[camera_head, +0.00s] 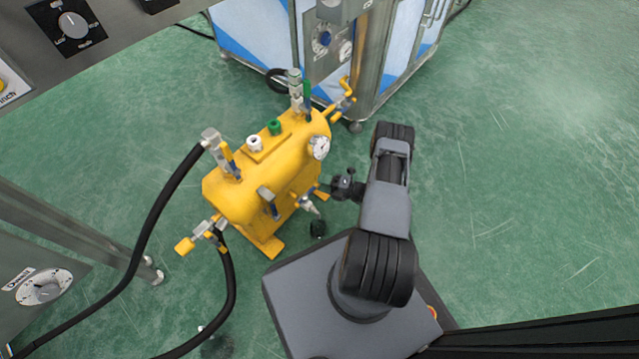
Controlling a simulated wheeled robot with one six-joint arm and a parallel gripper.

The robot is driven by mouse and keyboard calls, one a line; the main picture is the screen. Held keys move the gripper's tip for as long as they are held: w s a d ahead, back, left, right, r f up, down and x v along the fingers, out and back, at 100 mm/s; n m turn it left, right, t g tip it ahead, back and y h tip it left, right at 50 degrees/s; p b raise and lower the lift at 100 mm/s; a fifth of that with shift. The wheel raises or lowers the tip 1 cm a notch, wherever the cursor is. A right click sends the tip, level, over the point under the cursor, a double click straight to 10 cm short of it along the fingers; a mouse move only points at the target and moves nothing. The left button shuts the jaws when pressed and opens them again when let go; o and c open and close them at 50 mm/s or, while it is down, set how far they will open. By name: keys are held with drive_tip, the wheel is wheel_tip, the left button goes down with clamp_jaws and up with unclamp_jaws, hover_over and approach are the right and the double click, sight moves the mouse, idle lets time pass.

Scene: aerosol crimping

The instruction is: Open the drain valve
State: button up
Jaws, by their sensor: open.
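A yellow tank (240,195) stands on the floor in the head view, with several valves and fittings on it. A low valve (308,204) with a metal body sticks out near the tank's front right end; I take it to be the drain valve. An orange-yellow lever (322,194) shows beside it. My gripper (335,188) is just right of this lever, pointing left toward the tank. It is open, and nothing is seen between its fingers. The fingertips are small and dark, so I cannot tell whether they touch the lever.
A round gauge (319,147) sits on the tank's right end above my gripper. A yellow-handled valve (345,95) is behind it. Black hoses (160,205) run on the left. A metal cabinet (345,60) stands at the back. The green floor on the right is clear.

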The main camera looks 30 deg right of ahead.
drive_tip(key=shift+x, duration=0.8)
drive_tip(key=shift+c, duration=0.2)
clamp_jaws()
